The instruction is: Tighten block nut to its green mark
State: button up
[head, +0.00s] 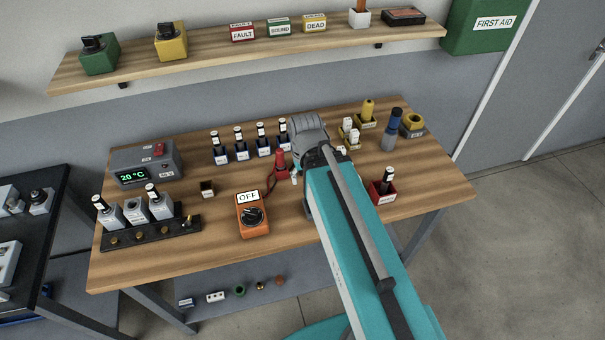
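No part is clearly readable as the block nut, and no green mark can be made out at this size. A black block (148,238) with a row of small brass knobs (140,236) lies at the table's front left, with grey holders standing along it. My arm reaches from the lower right over the table's middle. Its grey wrist is near the red upright part (280,163). My gripper's fingers are hidden behind the arm.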

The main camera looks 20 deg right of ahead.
aim_at(188, 222)
jog(key=u, duration=1.1)
